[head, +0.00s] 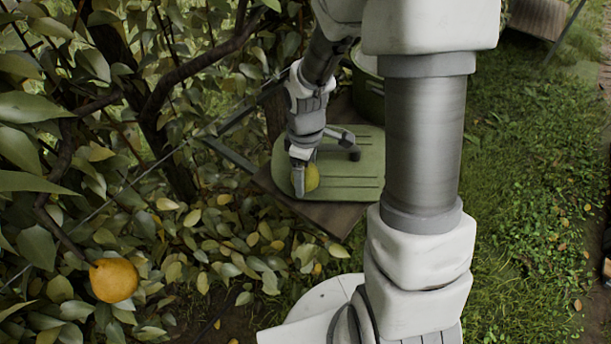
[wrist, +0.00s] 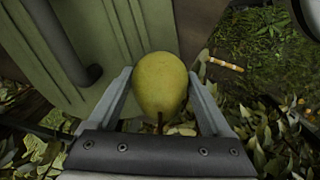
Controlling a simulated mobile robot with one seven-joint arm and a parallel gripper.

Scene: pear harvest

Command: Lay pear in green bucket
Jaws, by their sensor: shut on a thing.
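My gripper (head: 304,182) is shut on a yellow-green pear (head: 313,178), above or at the near left part of a green slatted surface. The wrist view shows the pear (wrist: 160,82) between both fingers, its stem end toward the gripper's body. I cannot tell whether the pear touches anything below it. A round dark green bucket (head: 367,88) stands behind the green slatted surface, partly hidden by my arm; its inside is hardly visible.
The green slatted surface (head: 350,180) lies on a brown wooden table (head: 325,216). An orange-yellow pear (head: 114,280) hangs at the lower left among leafy branches. Grass (head: 540,200) is open on the right. An orange-and-white stick-like thing (wrist: 226,65) shows in the wrist view.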

